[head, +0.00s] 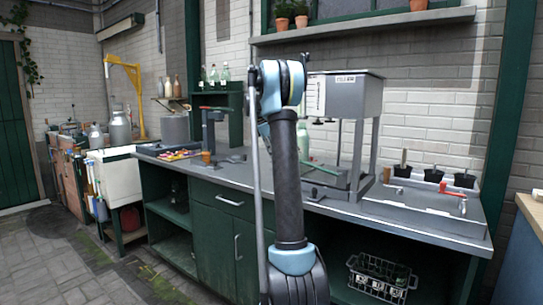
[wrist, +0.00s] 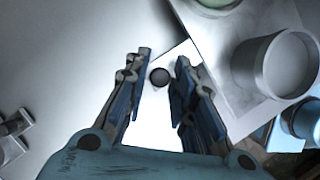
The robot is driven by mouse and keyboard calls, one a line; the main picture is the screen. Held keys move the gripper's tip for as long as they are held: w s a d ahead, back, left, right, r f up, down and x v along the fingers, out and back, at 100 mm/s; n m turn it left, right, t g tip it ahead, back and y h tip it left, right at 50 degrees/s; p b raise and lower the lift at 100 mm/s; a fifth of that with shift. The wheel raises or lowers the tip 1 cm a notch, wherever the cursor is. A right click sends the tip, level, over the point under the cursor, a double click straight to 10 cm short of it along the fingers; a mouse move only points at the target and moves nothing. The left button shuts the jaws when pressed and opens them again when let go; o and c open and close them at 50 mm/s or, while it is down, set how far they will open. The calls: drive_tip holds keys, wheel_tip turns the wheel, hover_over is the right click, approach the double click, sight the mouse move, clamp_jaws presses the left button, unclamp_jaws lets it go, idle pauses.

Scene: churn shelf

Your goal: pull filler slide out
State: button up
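The filler (head: 352,97) is a grey box on legs on the bench, right of my raised arm in the head view. In the wrist view, a dark round knob (wrist: 160,77) shows between my fingertips, over a bright pale strip that looks like the slide (wrist: 158,125). My gripper (wrist: 164,60) is open, with one finger on each side of the knob. A gap shows on both sides, and I see no grip on it. I cannot tell how far below the fingers the knob lies. My arm hides the gripper's fingers in the head view.
In the wrist view, a grey cup-like cylinder (wrist: 275,65) stands close right of my fingers. A red-handled press (head: 210,130) and a green rack (head: 216,105) stand left on the bench. Black pots (head: 433,175) and a red-handled tap (head: 450,192) are at right.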

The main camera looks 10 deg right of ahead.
idle(0.3)
drive_tip(key=v, duration=1.2)
drive_tip(key=shift+s, duration=0.1)
